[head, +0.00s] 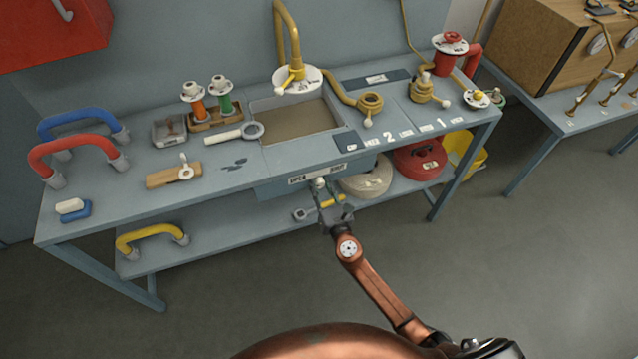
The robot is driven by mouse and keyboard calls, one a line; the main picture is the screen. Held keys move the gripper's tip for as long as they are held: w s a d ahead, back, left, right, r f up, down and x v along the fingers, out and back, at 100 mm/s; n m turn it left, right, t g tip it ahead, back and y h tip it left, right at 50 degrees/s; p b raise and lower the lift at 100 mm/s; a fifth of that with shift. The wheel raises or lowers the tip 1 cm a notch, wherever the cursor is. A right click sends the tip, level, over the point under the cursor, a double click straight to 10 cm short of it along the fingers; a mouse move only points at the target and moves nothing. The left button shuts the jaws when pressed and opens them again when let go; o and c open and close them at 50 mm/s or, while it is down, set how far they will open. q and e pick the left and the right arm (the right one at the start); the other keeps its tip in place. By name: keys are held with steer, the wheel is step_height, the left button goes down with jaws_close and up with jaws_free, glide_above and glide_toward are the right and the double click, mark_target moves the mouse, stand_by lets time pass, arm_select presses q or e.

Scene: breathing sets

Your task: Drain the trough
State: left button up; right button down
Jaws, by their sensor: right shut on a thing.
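The trough (297,132) is a rectangular basin set into the grey bench, holding murky brownish liquid or a brown bottom; I cannot tell which. On its front, below the rim, is a label plate (316,174) that seems to read open and shut. A small pale knob (320,183) sits just under this plate. My right gripper (324,193) reaches up to the trough's front and is shut on the knob; its fingers hide part of it. My left gripper is not in view.
A yellow tap (289,50) stands behind the trough. A white-handled ring tool (236,133) lies left of it. The floor in front is clear.

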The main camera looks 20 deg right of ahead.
steer(key=m+b, duration=0.1)
steer(key=m, duration=0.3)
steer(key=shift+f+m+b, duration=0.15)
steer(key=shift+m+b, duration=0.15)
steer(key=shift+m, duration=0.5)
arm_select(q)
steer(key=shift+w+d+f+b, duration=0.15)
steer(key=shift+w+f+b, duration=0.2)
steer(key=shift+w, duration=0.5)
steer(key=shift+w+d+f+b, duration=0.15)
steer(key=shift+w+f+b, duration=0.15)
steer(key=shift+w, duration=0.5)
arm_select(e)
steer(key=shift+m, duration=1.8)
steer(key=c, duration=1.6)
jaws_free()
